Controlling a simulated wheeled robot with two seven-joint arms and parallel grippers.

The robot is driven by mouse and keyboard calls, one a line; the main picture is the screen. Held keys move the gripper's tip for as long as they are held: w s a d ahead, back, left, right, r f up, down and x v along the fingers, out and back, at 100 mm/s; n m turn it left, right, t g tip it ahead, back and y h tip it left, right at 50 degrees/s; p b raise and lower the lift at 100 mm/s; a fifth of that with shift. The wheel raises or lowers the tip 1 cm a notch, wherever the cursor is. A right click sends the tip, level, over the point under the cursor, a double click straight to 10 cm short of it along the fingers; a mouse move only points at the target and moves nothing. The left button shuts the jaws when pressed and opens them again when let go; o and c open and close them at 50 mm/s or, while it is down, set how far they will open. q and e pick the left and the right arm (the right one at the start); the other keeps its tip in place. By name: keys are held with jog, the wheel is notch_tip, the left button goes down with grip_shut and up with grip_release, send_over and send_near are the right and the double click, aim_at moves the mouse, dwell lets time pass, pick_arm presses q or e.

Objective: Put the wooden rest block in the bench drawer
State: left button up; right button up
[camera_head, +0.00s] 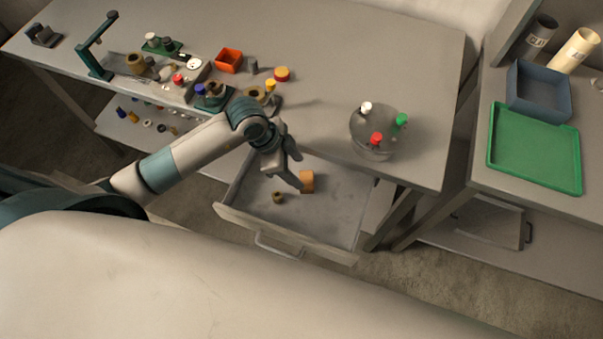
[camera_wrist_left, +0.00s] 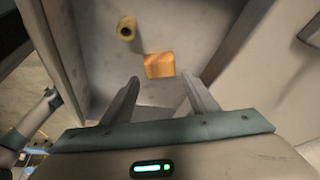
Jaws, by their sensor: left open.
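The wooden rest block (camera_head: 307,181) is a small orange-brown block lying on the floor of the open bench drawer (camera_head: 335,215). In the left wrist view the block (camera_wrist_left: 159,65) lies just beyond the fingertips, near the middle. My left gripper (camera_head: 295,172) reaches down over the drawer beside the block. Its two fingers (camera_wrist_left: 163,88) are apart with nothing between them, and I see no contact with the block. My right gripper is not in view.
A small brown ring-like piece (camera_head: 278,197) also lies in the drawer. The bench top (camera_head: 330,60) above holds a round clear holder with coloured caps (camera_head: 372,150), an orange bin (camera_head: 228,61) and several small parts. A green tray (camera_head: 535,150) is on the right table.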

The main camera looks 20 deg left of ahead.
pick_arm(q)
jog(key=w+v, duration=0.1)
jog(key=v, duration=0.5)
jog(key=shift+s+r+b, duration=0.2)
jog(key=shift+s+b, duration=0.25)
jog(key=shift+s, duration=0.1)
jog(key=shift+s, duration=0.1)
